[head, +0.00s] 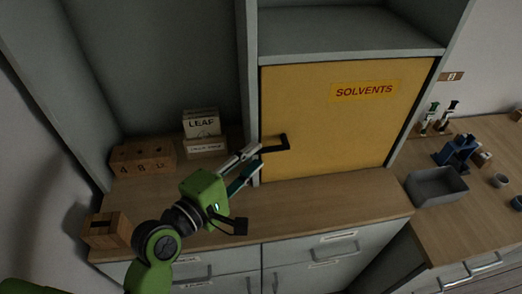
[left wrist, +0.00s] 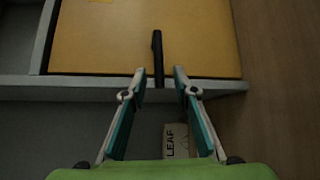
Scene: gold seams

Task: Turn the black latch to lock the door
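The yellow door (head: 335,125) with a red SOLVENTS label is closed flush in the grey cabinet. The black latch (head: 284,143) is on its left edge, a bent lever lying roughly level across the edge. In the left wrist view the latch (left wrist: 157,50) is a black bar, its near end between the fingertips with a gap on both sides. My left gripper (head: 257,157) is open, its fingers pointing at the latch from the left. It also shows open and empty in the left wrist view (left wrist: 160,72). My right gripper is not in view.
On the wooden counter (head: 330,203) left of the door stand a LEAF box (head: 201,123), a wooden block set (head: 143,158) and a wooden box (head: 106,230). A grey bin (head: 436,187) and a blue device (head: 458,152) stand on the right counter. An open shelf is above the door.

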